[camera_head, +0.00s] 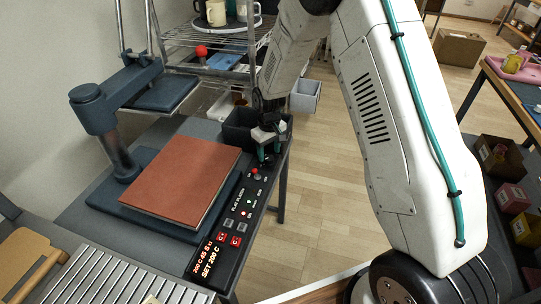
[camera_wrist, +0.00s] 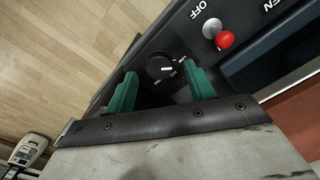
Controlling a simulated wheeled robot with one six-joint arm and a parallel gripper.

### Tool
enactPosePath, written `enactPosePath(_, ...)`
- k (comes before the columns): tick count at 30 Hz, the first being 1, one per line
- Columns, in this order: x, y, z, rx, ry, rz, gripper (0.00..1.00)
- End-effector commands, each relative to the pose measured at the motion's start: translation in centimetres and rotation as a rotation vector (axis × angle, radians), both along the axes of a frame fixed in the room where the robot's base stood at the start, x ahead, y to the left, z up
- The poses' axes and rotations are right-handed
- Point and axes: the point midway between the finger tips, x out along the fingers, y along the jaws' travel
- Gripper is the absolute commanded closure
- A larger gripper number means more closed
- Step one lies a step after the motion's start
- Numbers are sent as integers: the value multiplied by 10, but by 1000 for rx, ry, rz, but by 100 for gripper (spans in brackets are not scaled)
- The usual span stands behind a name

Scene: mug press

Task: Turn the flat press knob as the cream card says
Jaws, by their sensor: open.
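The flat press (camera_head: 98,112) stands at the left in the head view, with a reddish-brown pad (camera_head: 180,178) on its lower plate. My gripper (camera_head: 269,151) is over the panel's far end. In the wrist view my green fingers (camera_wrist: 160,72) are open, one on either side of a small black knob (camera_wrist: 158,66) with a white mark. Whether they touch it, I cannot tell. I cannot make out a readable cream card.
A red-tipped lever (camera_wrist: 225,40) stands close to the right finger, by the "OFF" label. A dark bin (camera_head: 241,131) is just behind my gripper. A wire rack (camera_head: 222,60) with mugs is at the back. Wooden floor lies right of the bench.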

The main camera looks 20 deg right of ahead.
Motion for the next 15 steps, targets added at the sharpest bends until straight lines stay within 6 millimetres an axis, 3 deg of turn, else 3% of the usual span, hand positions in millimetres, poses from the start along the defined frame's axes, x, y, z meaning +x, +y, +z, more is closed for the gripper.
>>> enactPosePath(6, -1, 0, 38, 0, -1, 1, 46)
enactPosePath(15, -2, 0, 52, 0, 3, 1, 46)
